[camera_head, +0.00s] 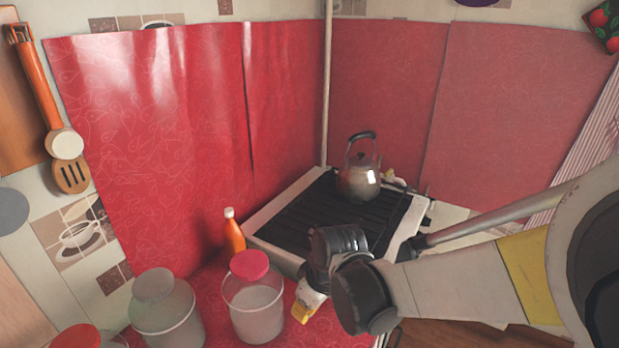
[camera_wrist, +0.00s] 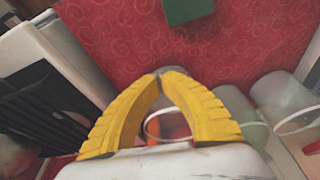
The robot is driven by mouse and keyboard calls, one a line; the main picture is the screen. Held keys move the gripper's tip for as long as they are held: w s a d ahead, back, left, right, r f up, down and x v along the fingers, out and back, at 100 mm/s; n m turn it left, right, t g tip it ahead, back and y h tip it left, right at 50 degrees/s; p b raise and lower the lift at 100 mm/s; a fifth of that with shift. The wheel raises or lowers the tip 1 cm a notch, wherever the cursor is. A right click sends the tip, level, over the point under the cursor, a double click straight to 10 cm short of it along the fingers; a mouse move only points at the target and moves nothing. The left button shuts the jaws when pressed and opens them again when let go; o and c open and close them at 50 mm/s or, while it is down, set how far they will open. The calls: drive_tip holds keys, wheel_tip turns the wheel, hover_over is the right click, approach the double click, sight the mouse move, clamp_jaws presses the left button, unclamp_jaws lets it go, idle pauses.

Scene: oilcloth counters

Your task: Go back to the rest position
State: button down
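My gripper (camera_head: 303,312) hangs over the red counter, between the stove and the jar with the red lid. In the wrist view its two yellow fingers (camera_wrist: 163,73) curve together and their tips meet. No held thing shows between them; part of a jar and something orange-red show behind the gap. In the head view my arm comes in from the right, with the wrist bent down in front of the stove.
A kettle (camera_head: 360,180) stands on the stove (camera_head: 265,222). An orange bottle (camera_head: 234,235), a red-lidded jar (camera_head: 254,310) and a grey-lidded jar (camera_head: 167,318) stand left of my gripper. A green block (camera_wrist: 187,10) lies on the red oilcloth (camera_wrist: 240,45).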

drive_tip(key=s+d+r+m+t+h, duration=0.1)
drive_tip(key=s+d+r+m, duration=0.4)
drive_tip(key=d, duration=0.5)
drive_tip(key=s+d+r+m+t+h, duration=0.1)
drive_tip(key=s+d+r+m+t, duration=0.2)
drive_tip(key=s+d+r+m, duration=0.2)
drive_tip(key=s+d+r, duration=0.1)
drive_tip(key=d+r, duration=0.2)
drive_tip(key=d, duration=0.2)
drive_tip(key=shift+d+r+t+h, duration=0.15)
drive_tip(key=shift+d+t+h, duration=0.15)
drive_tip(key=shift+t, duration=0.1)
